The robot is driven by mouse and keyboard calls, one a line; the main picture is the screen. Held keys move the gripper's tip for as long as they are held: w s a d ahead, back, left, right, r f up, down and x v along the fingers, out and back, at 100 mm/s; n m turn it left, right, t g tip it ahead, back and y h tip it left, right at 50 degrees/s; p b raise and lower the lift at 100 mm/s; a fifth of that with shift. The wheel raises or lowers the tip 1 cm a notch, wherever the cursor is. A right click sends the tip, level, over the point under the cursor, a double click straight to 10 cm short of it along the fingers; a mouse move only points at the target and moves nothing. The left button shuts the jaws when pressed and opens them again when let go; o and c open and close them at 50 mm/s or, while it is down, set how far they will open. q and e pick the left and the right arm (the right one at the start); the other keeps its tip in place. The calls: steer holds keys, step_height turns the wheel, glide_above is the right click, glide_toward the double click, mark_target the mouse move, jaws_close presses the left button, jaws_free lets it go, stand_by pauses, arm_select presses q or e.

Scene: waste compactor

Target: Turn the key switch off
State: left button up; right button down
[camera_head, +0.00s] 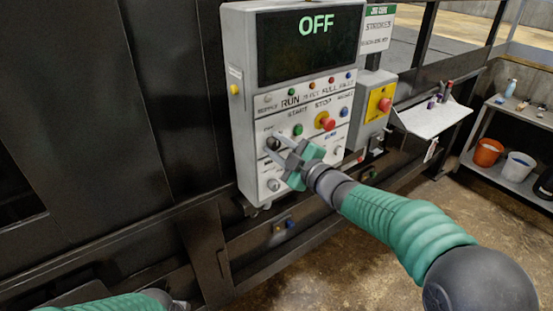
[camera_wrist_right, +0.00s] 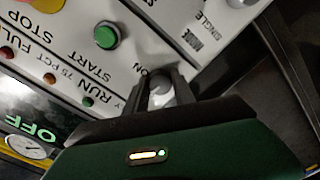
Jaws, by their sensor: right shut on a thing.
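The grey control box (camera_head: 246,110) is mounted on the dark machine, and its display (camera_head: 309,45) reads OFF in green. The key switch (camera_head: 273,143) is on the left of the panel, below the START and RUN rows. My right gripper (camera_head: 279,146) is shut on it, with fingers on either side. In the right wrist view the two dark fingers close around a grey round key switch (camera_wrist_right: 161,87) near the ON lettering; the fingers hide part of it. My left forearm shows at the bottom left of the head view; its gripper is out of frame.
The green start button (camera_head: 297,130) and red stop button (camera_head: 328,124) sit close above my right gripper. A grey box with a red button on yellow (camera_head: 380,103) is to the right. A small shelf (camera_head: 432,120) and a side table with buckets stand farther right.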

steer(key=shift+f+n+b, duration=0.45)
steer(key=shift+n+b, duration=0.55)
steer(key=c, duration=1.2)
jaws_free()
steer(key=shift+s+r, duration=0.1)
steer(key=shift+o, duration=0.7)
steer(key=shift+r, duration=0.25)
steer(key=shift+s+d, duration=0.1)
steer(key=shift+d, duration=0.05)
steer(key=b+v, duration=0.3)
steer(key=v, duration=1.3)
steer(key=shift+s, duration=0.3)
